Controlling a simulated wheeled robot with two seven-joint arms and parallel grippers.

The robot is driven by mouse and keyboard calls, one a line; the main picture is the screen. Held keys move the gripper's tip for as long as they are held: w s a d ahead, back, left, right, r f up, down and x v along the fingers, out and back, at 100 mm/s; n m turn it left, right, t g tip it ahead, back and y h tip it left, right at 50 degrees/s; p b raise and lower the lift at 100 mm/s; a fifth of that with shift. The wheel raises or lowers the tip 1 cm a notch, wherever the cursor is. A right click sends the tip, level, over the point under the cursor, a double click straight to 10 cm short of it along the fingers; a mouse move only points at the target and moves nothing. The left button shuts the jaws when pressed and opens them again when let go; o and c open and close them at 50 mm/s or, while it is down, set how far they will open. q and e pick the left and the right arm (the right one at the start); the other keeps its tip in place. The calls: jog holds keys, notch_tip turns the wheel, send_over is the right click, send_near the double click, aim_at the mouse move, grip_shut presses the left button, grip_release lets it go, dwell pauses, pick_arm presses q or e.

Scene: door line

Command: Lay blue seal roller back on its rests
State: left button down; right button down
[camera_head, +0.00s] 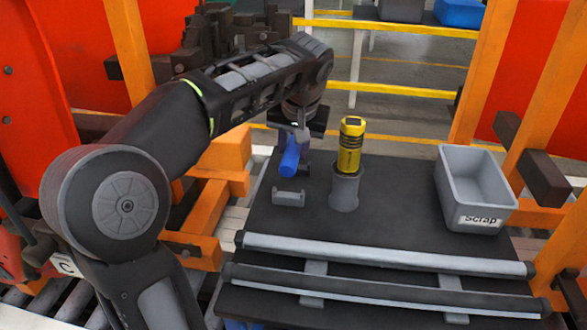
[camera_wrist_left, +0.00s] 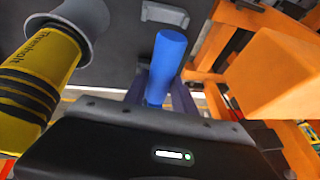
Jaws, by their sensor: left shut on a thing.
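The blue seal roller (camera_head: 290,156) is held in my left gripper (camera_head: 300,138), above the dark table near its back left edge. In the left wrist view the blue roller (camera_wrist_left: 167,62) sticks out between the gripper's fingers (camera_wrist_left: 160,90), which are shut on it. The grey rests (camera_head: 289,198) are a small bracket on the table just below and in front of the roller. The rests also show in the left wrist view (camera_wrist_left: 165,14), and the roller is apart from them. My right gripper is in neither view.
A yellow and black tool (camera_head: 350,147) stands in a grey holder (camera_head: 344,191) right of the rests. A grey scrap bin (camera_head: 475,188) is at the table's right. Orange posts (camera_head: 480,75) and an orange block (camera_head: 226,150) flank the table.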

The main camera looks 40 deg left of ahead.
aim_at(296, 155)
pick_arm(q)
jog(key=shift+f, duration=0.45)
jog(key=shift+f, duration=2.35)
jog(key=c, duration=1.3)
grip_release()
jog(key=shift+f, duration=0.1)
jog(key=shift+o, duration=1.4)
jog(key=shift+f, duration=0.1)
jog(key=v, duration=0.8)
jog(key=shift+b, duration=0.4)
